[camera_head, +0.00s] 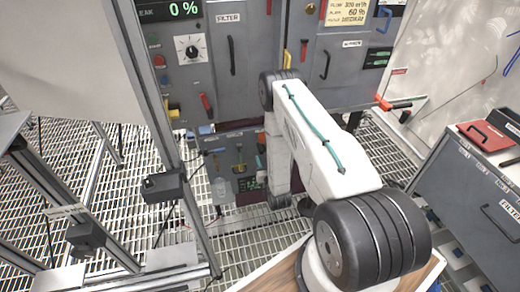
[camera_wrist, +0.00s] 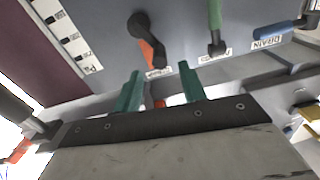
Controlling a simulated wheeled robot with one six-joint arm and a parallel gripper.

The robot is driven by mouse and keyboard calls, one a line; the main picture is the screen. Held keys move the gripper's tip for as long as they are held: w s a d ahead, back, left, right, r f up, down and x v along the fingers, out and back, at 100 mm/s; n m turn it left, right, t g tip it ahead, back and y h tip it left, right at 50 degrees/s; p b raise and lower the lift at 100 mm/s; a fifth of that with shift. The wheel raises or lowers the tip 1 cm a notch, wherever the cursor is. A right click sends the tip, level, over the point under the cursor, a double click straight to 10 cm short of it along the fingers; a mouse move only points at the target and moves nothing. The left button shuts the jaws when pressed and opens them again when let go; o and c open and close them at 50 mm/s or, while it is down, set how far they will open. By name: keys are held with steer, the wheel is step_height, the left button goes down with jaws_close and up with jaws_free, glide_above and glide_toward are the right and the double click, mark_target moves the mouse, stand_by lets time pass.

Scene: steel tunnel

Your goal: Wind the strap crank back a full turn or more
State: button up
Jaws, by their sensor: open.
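In the wrist view, my gripper (camera_wrist: 160,80) is open, its two teal fingers apart and pointing at a grey panel. Nothing is visibly held between them. A black crank-like lever (camera_wrist: 143,30) with an orange-red part (camera_wrist: 155,52) stands on the panel just beyond the fingertips, apart from them. I cannot tell whether it is the strap crank, as its label is partly hidden and unreadable. In the head view, my arm covers the gripper and the panel area in front of it.
A green handle (camera_wrist: 215,25) and a blue handle (camera_wrist: 280,30) labelled DRAIN sit right of the lever. In the head view, a low panel (camera_head: 222,170) stands left of my arm, a metal post (camera_head: 150,100) further left. A grey cabinet (camera_head: 475,190) stands right. Grating floor (camera_head: 245,238) is open.

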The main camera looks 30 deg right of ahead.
mark_target(260, 147)
steer(key=shift+x, duration=3.9)
jaws_close()
